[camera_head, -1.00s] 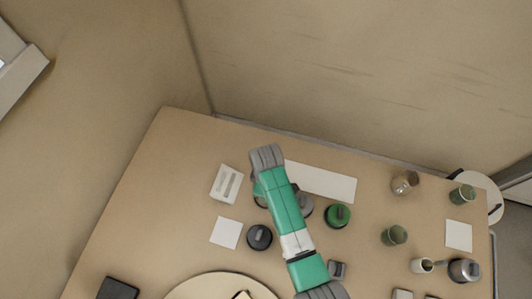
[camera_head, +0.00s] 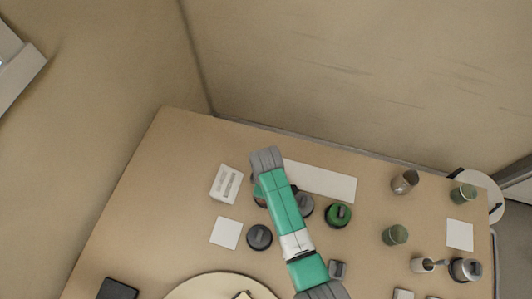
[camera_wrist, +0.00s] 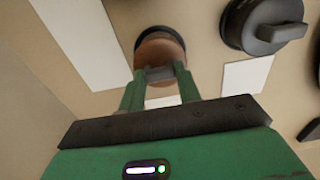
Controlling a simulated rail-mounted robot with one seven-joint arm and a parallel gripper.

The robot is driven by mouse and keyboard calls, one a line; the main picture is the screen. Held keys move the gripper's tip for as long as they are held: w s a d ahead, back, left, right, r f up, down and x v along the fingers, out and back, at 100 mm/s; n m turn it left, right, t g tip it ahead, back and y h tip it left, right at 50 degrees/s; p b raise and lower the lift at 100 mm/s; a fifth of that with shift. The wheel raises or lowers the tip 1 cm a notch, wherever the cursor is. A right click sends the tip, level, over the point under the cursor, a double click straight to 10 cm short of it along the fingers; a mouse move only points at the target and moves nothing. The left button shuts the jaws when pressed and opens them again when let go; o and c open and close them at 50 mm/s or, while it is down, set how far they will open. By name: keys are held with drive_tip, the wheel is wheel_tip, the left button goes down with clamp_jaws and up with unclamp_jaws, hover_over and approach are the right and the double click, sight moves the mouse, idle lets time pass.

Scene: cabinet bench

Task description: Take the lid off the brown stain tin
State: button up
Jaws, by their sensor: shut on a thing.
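The brown stain tin (camera_wrist: 160,50) shows in the wrist view as a round brown top with a darker edge at its far side. My gripper (camera_wrist: 158,76) has its green fingers closed on a grey grip piece on that brown top. The fingers and grip piece cover part of the top, and I cannot tell whether the lid is seated or raised. In the head view my arm hides most of this tin and my fingertips.
A black-lidded tin (camera_head: 258,237), a grey tin (camera_head: 305,205) and a green tin (camera_head: 338,214) stand close to my arm. A white box (camera_head: 226,184), a white square (camera_head: 226,232) and a long white strip (camera_head: 325,182) lie nearby. Cups stand to the right.

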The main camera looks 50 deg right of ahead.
drive_tip(key=r, duration=0.2)
drive_tip(key=r+p, duration=0.1)
drive_tip(key=shift+s+r, duration=0.35)
drive_tip(key=s+r+p, duration=0.1)
drive_tip(key=s+p, duration=0.1)
drive_tip(key=s, duration=1.3)
drive_tip(key=shift+s+d, duration=0.15)
drive_tip(key=shift+d, duration=0.25)
